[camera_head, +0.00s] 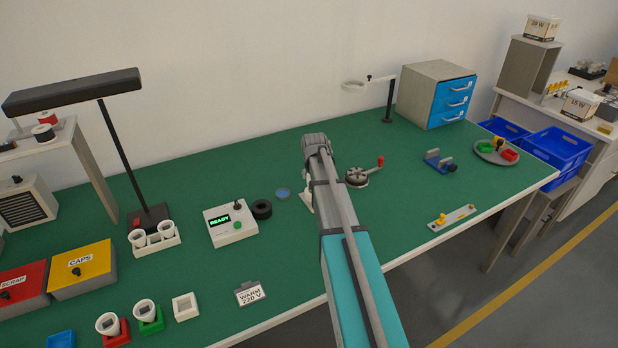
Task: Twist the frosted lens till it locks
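No part is clearly recognisable as the frosted lens. A small flat blue-grey disc (283,193) lies on the green mat, and I cannot tell whether it is the lens. A black ring (261,209) lies to its left. My gripper (307,206) points down over the mat just right of the disc, mostly hidden behind my own arm. I cannot see its fingers well enough to tell whether they are open or hold anything. A round grey fixture with a red-knobbed crank (360,178) stands just right of my arm, its left edge close to the arm's outline.
A white box reading READY (231,224) stands left of the ring. A white holder with cups (155,238), a black lamp (120,150) and SCRAP and CAPS boxes (82,268) are further left. A blue clamp (439,161) and a drawer cabinet (437,95) are right. Mat between is clear.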

